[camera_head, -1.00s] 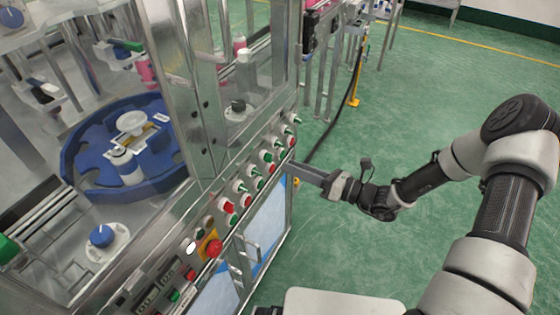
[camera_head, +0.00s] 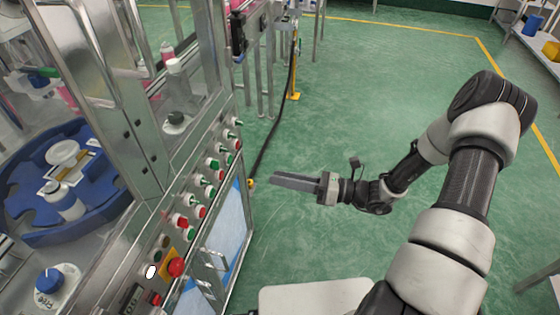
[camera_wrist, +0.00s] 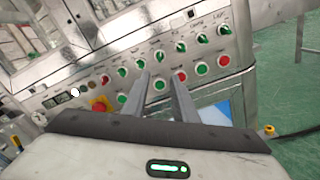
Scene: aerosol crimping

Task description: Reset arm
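My gripper (camera_head: 272,181) is stretched out over the green floor in the head view, to the right of the machine's control panel (camera_head: 190,215) and clear of it. In the wrist view its two long grey fingers (camera_wrist: 161,84) point at the panel with a visible gap between them and nothing held. The panel carries rows of green and red push buttons, selector knobs and a red emergency stop (camera_head: 177,267) on a yellow plate, which also shows in the wrist view (camera_wrist: 99,105).
The machine's metal frame (camera_head: 140,150) and a blue rotary table (camera_head: 30,225) fill the left side. A black cable (camera_head: 275,120) runs down to the floor beside a yellow foot (camera_head: 294,95). Open green floor (camera_head: 370,80) lies behind my arm. A shelf (camera_head: 545,45) stands at the far right.

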